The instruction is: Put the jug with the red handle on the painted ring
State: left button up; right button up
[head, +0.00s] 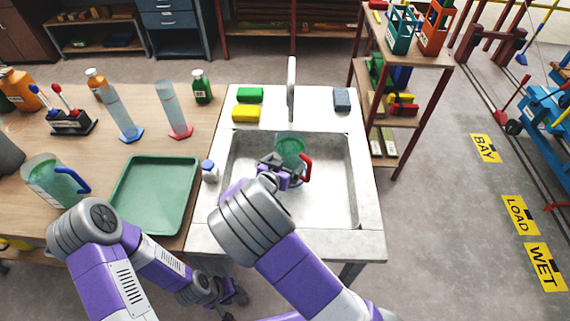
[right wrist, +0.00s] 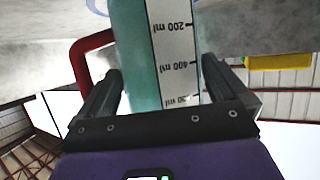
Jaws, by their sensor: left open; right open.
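The jug with the red handle (head: 290,148) stands in the sink, with green content and its handle on the right. My right gripper (head: 276,168) is at the jug, open. In the right wrist view its fingers (right wrist: 163,95) are on either side of the jug's body (right wrist: 135,50), with the scale between them; I cannot tell whether they touch it. A curved blue mark (right wrist: 97,5) shows at the top edge there; it may be part of the painted ring, mostly out of view. My left gripper (head: 230,298) is open and empty, low beside the bench.
The sink (head: 335,205) has free floor to the right and front. A tap (head: 291,85) stands behind it. Sponges (head: 246,113) lie behind the sink.

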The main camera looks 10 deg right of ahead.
jog(key=p+v, duration=0.2)
jog(key=v, duration=0.5)
jog(key=shift+s+a+r, duration=0.15)
jog(key=shift+s, duration=0.05)
